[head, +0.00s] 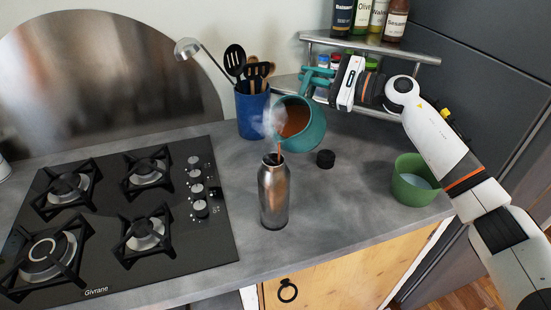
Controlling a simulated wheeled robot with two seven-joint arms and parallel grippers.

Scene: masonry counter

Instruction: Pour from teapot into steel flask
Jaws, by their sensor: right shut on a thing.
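The steel flask (273,195) stands upright and open on the grey counter. The teal teapot (314,128) is tilted above it and a little to its right, with brown liquid showing inside and pale steam at its left. A thin brown stream runs down from the teapot to the flask's mouth. My right gripper (322,82) is shut on the teapot at its upper right side and holds it off the counter. My left gripper is not in view.
A small black cap (325,159) lies right of the flask. A green bowl (413,182) stands near the right edge. A blue utensil holder (252,112) is behind the flask, and a gas hob (112,262) is at left. A metal shelf (372,43) holds bottles.

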